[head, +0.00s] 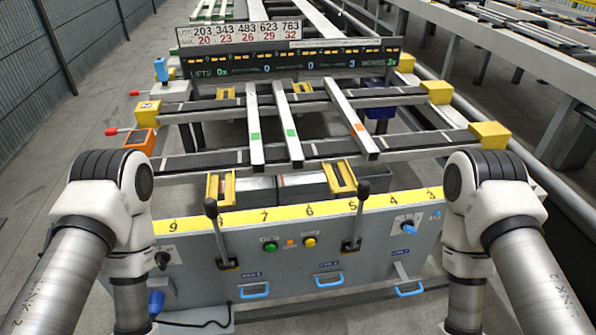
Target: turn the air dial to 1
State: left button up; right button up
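A grey machine front panel faces me below the yellow numbered strip (330,206). On its right side is a small blue knob on a white plate (406,224), with a blue mark beside it. On its left side is a black knob (162,260) on a pale plate. I cannot tell for sure which is the air dial, and the settings are too small to read. My left and right arms show at both sides, with their elbows up and the lower links running down out of the frame. Neither gripper is in view.
Two upright black levers (216,235) and (356,215) stand out from the panel. A green button (270,247) and a yellow button (310,241) sit between them. Blue handles (328,281) line the lower front. Three bars (288,130) lie across the rails behind.

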aim_at(407, 226)
jog(key=l+z, duration=0.75)
jog(key=z, duration=0.15)
jog(key=l+z, duration=0.45)
